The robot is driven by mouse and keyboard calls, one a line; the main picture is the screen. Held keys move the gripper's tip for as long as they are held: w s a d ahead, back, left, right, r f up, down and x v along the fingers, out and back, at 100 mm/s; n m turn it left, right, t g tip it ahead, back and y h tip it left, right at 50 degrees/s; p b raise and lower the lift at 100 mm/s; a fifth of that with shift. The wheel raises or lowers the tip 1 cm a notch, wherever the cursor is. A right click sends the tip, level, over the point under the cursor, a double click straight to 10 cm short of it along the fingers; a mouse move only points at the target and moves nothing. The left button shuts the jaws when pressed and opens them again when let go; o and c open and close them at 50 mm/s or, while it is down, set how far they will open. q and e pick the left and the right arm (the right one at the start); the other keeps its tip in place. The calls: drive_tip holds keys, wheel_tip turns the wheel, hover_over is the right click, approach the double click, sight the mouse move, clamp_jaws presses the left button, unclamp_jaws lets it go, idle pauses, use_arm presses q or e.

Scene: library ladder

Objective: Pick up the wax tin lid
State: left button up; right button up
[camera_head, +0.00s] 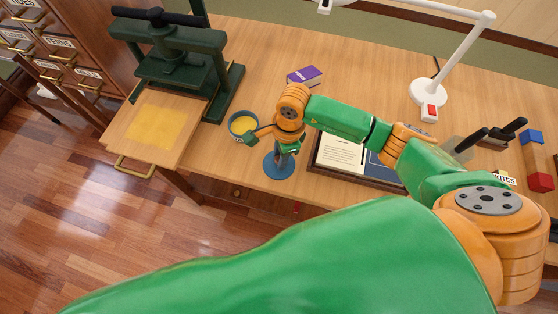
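The wax tin lid (270,168) is a round blue disc on the wooden desk, near its front edge. My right gripper (281,156) points down over the middle of the lid, its fingertips at or just above it. The wrist and the fingers cover the far part of the lid, and I cannot tell whether they touch it or how far apart they are. The open wax tin (242,126), blue with yellow wax inside, stands just to the left and behind the lid. My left gripper is out of view.
A dark green press (170,70) stands at the left, with a yellow sheet on a board (156,120) before it. A purple book (304,76) lies behind my wrist. A framed page (340,153), a white lamp (428,92) and dark-handled tools (505,131) are to the right.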

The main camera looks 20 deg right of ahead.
clamp_jaws()
drive_tip(key=shift+w, duration=0.1)
